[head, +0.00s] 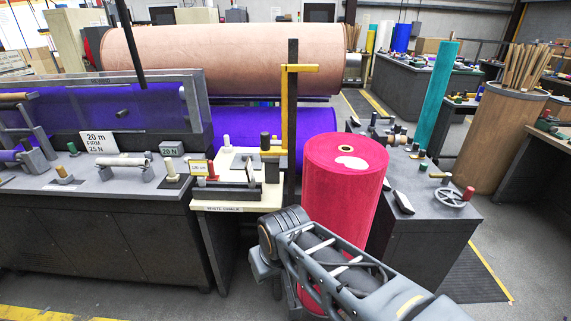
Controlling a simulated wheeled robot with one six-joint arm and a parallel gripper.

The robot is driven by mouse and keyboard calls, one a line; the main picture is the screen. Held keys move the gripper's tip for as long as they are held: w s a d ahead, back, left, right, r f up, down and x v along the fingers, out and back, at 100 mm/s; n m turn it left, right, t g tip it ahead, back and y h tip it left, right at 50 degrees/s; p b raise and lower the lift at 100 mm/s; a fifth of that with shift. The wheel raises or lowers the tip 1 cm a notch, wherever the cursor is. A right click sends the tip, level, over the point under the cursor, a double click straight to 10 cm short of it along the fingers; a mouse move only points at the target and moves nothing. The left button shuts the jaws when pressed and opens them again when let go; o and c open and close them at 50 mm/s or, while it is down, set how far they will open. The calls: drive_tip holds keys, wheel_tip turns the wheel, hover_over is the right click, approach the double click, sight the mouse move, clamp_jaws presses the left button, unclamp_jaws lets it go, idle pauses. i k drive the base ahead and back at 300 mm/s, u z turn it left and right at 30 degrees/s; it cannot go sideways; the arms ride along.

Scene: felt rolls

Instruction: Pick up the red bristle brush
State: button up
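I cannot make out a red bristle brush for certain in the head view. A small upright red piece (211,170) stands on the cream table marked "WHITE CHALK" (236,208), too small to identify. A dark, flat, brush-like piece (403,202) with a pale edge lies on the near left edge of the grey bench at right. My arm reaches in from the bottom right, in front of the big red felt roll, and ends in a grey joint. My gripper's fingers do not show.
A large red felt roll (346,185) stands upright behind my arm. A grey bench (425,235) with a handwheel (453,198) is close on its right. A long dark counter (100,235) fills the left. A yellow-armed post (292,110) rises at the cream table. Open floor (525,240) lies at right.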

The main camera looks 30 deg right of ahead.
sight(213, 177)
drive_tip(key=k, duration=0.55)
drive_tip(key=u, duration=0.8)
drive_tip(key=i, duration=1.9)
drive_tip(key=z, duration=0.75)
drive_tip(key=i, duration=0.75)
drive_tip(key=z, duration=0.65)
